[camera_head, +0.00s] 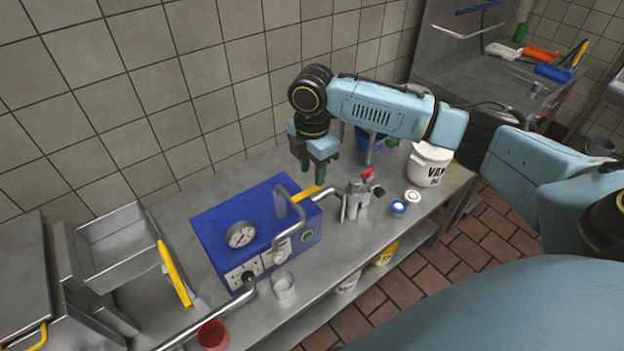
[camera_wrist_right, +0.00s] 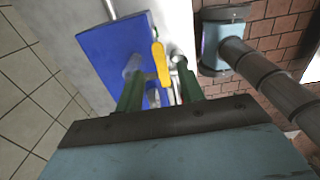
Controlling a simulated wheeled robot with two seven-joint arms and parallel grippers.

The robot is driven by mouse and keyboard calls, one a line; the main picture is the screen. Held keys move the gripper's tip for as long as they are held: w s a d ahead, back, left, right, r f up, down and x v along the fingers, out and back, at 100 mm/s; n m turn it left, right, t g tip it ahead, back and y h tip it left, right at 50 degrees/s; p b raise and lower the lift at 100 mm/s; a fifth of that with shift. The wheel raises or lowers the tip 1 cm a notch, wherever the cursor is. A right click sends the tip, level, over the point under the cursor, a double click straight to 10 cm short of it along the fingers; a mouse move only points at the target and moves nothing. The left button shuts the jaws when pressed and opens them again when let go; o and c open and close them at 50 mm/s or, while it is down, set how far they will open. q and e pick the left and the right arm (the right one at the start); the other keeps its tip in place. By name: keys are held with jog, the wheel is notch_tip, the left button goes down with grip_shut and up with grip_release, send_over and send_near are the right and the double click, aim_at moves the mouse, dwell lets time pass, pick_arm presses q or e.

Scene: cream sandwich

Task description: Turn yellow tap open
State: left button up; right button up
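The yellow tap (camera_head: 302,193) is a short yellow lever on top of the blue machine (camera_head: 215,222), beside a bent metal pipe. In the right wrist view the yellow lever (camera_wrist_right: 161,62) shows between my green fingertips, farther off. My right gripper (camera_head: 312,174) hangs fingers down, above and just behind the tap in the head view. Its two green fingers (camera_wrist_right: 158,72) are apart with nothing between them. Whether a finger touches the lever I cannot tell. My left gripper is not in view.
A metal fitting with a red lever (camera_head: 368,172) stands just right of the machine. A white bucket (camera_head: 428,165) and small round pots (camera_head: 399,207) are farther right. A glass (camera_head: 283,284) and a red cup (camera_head: 213,335) stand in front. The tiled wall is close behind.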

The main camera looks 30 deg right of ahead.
aim_at(312, 189)
jog(key=shift+f, duration=2.15)
jog(key=shift+c, duration=0.2)
grip_shut()
